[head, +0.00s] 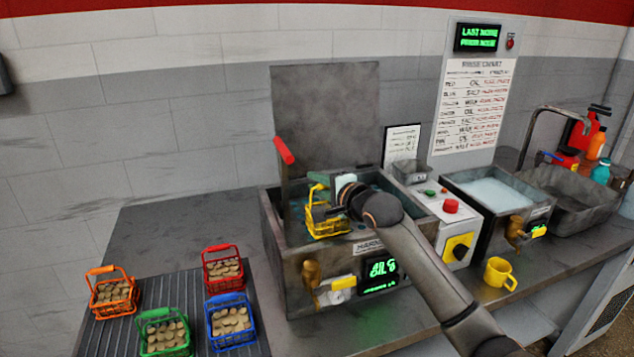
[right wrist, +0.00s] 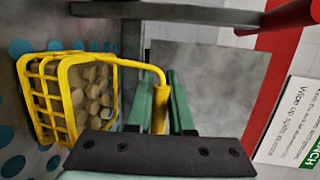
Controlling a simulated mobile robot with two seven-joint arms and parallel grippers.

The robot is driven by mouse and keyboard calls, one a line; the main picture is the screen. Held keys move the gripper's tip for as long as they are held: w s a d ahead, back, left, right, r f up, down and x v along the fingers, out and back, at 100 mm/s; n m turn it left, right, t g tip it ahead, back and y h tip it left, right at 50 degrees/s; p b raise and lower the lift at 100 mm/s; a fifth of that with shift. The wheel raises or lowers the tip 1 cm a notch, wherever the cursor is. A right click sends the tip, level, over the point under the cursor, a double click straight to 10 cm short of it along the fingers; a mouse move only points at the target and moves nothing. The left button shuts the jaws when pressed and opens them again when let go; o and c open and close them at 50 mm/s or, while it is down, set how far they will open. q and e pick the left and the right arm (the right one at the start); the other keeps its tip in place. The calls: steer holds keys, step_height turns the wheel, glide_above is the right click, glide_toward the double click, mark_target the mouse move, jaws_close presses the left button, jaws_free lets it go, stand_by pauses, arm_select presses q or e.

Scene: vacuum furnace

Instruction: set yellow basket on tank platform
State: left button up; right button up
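The yellow basket (head: 328,220), holding several tan pieces, is inside the open tank (head: 285,250). In the right wrist view the yellow basket (right wrist: 62,100) is at left, over a grey surface with teal round holes (right wrist: 15,168), the tank platform. Whether its bottom touches the platform is hard to tell. My right gripper (head: 325,183) reaches into the tank from the right. In the right wrist view its green fingers (right wrist: 160,100) are closed on the basket's handle, with the handle bar between them. My left gripper is not in view.
The tank's lid (head: 325,115) stands raised behind, with a red handle (head: 284,150) at its left. Orange (head: 113,292), red (head: 222,267), green (head: 164,332) and blue (head: 230,320) baskets stand on a ribbed mat at left. A control box (head: 455,225) and yellow mug (head: 498,272) are at right.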

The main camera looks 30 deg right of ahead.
steer(key=o, duration=0.4)
steer(key=shift+r, duration=0.1)
steer(key=s+r+b, duration=0.1)
steer(key=s+r, duration=0.1)
steer(key=s, duration=0.9)
steer(key=shift+s+r, duration=0.2)
steer(key=shift+s, duration=0.2)
